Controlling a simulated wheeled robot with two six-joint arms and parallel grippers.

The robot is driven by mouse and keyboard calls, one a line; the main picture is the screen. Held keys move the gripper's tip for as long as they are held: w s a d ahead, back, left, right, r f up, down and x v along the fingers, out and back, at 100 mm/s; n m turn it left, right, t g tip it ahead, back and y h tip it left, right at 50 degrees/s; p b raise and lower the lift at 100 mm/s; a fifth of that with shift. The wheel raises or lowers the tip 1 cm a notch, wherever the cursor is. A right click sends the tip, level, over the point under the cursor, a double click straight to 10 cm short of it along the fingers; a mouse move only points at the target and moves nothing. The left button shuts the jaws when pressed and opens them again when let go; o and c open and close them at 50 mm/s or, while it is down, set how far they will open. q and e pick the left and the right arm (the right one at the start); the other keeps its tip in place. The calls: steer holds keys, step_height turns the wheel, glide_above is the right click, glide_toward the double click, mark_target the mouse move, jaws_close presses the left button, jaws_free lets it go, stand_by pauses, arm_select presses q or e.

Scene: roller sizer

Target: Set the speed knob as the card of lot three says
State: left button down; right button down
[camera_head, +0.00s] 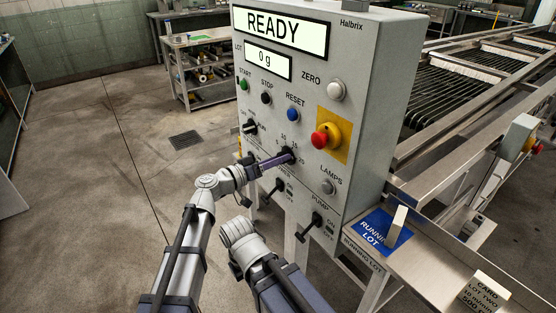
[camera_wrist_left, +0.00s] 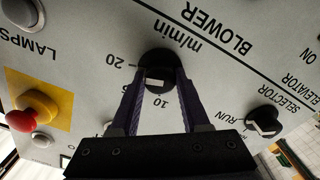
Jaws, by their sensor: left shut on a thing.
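The speed knob (camera_head: 288,155) is a black dial on the front of the grey control box, with numbers up to 20 around it. My left gripper (camera_head: 284,158) reaches it from the left and is shut on it. In the left wrist view the two dark fingers stand on either side of the speed knob (camera_wrist_left: 158,62). A white mark on the knob faces the side of the printed 10; its exact setting I cannot tell. A card (camera_head: 484,293) at lower right reads lot two, 10 m/min, 500 g. No lot three card is readable. My right gripper is not seen.
The control box (camera_head: 380,90) shows READY and 0 g. The selector (camera_wrist_left: 264,122), a red stop button (camera_head: 326,136) and several other knobs and buttons surround the speed knob. A blue running lot plate (camera_head: 374,226) with a pale upright block lies on the metal shelf at right.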

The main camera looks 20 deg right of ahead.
arm_select(q)
steer(key=shift+s+m, duration=0.1)
steer(key=shift+m, duration=0.2)
stand_by(0.4)
steer(key=shift+c, duration=1.9)
jaws_free()
steer(key=v, duration=0.7)
steer(key=shift+a, duration=0.4)
